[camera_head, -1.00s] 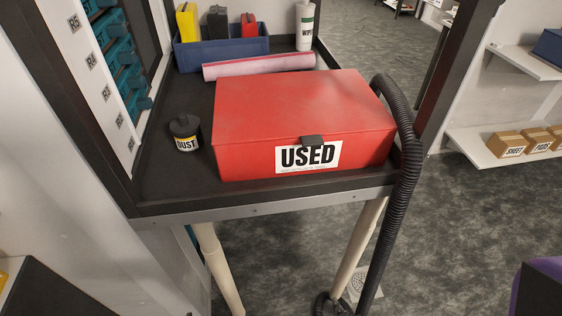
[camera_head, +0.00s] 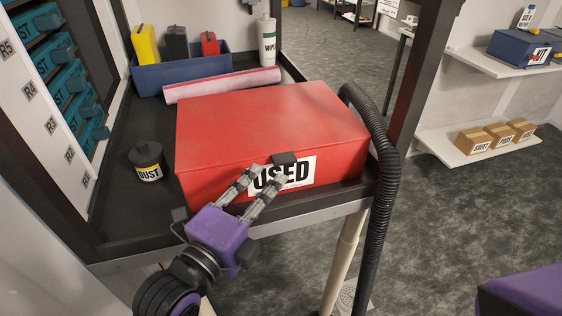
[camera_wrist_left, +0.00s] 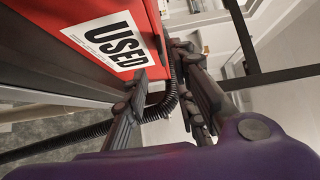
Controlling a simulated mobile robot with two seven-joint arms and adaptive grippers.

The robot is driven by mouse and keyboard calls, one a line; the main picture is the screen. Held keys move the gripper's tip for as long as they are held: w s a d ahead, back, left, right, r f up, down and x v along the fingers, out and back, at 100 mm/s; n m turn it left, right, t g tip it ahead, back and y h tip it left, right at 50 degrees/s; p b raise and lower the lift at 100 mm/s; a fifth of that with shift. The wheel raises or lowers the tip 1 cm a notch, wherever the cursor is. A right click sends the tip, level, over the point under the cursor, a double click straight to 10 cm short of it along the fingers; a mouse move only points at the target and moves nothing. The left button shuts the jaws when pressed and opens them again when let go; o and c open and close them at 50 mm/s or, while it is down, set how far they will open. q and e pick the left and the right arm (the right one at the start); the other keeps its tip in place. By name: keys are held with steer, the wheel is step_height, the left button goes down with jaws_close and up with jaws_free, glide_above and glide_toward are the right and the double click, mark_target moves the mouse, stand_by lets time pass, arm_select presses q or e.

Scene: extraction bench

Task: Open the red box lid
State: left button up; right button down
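The red box (camera_head: 270,120) marked "USED" sits shut on the dark bench tray, its lid flat. A small dark latch tab (camera_head: 284,158) stands at the lid's front edge above the white label. My left gripper (camera_head: 269,174) is in front of the box's front face, its two fingers apart and pointing up at the label just below and left of the tab. In the left wrist view the gripper (camera_wrist_left: 160,75) shows open, with nothing seen held, and the red box (camera_wrist_left: 85,12) lies beyond the fingers. Contact with the box cannot be told. My right gripper is not in view.
A black "DUST" jar (camera_head: 148,162) stands left of the box. Behind it are a pink roll (camera_head: 222,84), a blue bin (camera_head: 195,72) and a white wipes bottle (camera_head: 267,40). A black corrugated hose (camera_head: 385,170) hangs close along the box's right side.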

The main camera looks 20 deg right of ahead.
mark_target(280, 165)
arm_select(q)
steer(key=p+x, duration=0.1)
steer(key=x, duration=0.6)
steer(key=shift+w+r, duration=0.1)
steer(key=shift+r, duration=0.05)
jaws_close()
